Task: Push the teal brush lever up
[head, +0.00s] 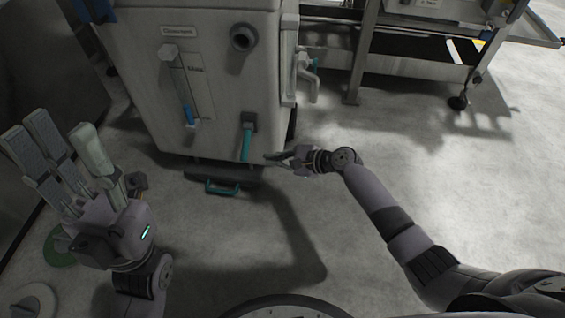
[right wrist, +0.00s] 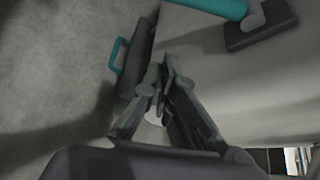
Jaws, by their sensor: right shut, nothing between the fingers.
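The teal brush lever (head: 246,144) hangs down from a dark mount (head: 249,121) on the lower front of the pale machine. In the right wrist view the lever (right wrist: 212,7) crosses the top edge and is partly cut off. My right gripper (head: 272,158) is just right of the lever's lower end, shut and empty. In the right wrist view its fingertips (right wrist: 165,67) meet below the lever, with a visible gap to it. My left gripper (head: 70,135) is raised at the left, fingers apart, empty and far from the lever.
A dark drawer (head: 190,172) with a teal handle (head: 222,188) lies low under the machine. A pipe stub (head: 243,37) juts out above. The floor in front is mostly clear.

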